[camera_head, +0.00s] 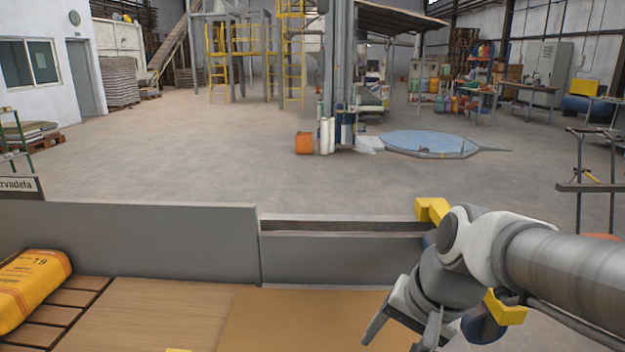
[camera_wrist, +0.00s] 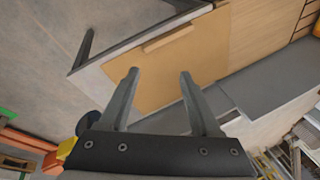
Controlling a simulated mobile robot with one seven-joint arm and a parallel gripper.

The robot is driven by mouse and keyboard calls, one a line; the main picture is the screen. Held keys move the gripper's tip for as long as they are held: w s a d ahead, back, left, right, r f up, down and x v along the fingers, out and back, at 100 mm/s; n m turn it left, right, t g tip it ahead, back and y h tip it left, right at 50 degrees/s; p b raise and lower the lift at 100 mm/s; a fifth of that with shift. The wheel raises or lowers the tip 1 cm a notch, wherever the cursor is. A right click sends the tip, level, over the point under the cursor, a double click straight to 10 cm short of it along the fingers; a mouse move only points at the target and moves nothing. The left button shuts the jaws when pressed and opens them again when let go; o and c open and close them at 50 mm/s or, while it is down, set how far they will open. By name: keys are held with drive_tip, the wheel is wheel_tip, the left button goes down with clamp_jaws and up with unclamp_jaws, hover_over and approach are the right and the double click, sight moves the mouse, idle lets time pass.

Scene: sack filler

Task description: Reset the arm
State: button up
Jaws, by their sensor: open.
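My arm reaches in from the right in the head view, bent down at the wrist. My gripper (camera_head: 402,335) hangs at the right edge of the tan panel (camera_head: 290,325), partly cut off by the frame's bottom. In the wrist view my gripper (camera_wrist: 158,75) has its two fingers apart with nothing between them. The tan panel (camera_wrist: 185,60) lies beyond the fingertips. I cannot tell the exact height of the fingers above it.
A grey barrier (camera_head: 130,240) runs along the far side of the wooden surface. An orange sack (camera_head: 32,285) lies on slats at the left. Yellow-tipped parts (camera_head: 432,209) sit by my arm. Open floor (camera_head: 220,165) lies beyond, with a round blue platform (camera_head: 425,143).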

drive_tip(key=s+d+r+n+t+h, duration=0.2)
drive_tip(key=s+d+r+n+t, duration=0.1)
drive_tip(key=s+n, duration=0.35)
wheel_tip(320, 180, up, 17)
drive_tip(key=p, duration=1.7)
drive_tip(key=shift+r+m+g, duration=0.15)
drive_tip(key=shift+m+g, duration=0.15)
drive_tip(key=shift+m, duration=0.05)
drive_tip(key=shift+c, duration=1.1)
drive_tip(key=shift+a, duration=0.1)
drive_tip(key=shift+a, duration=0.1)
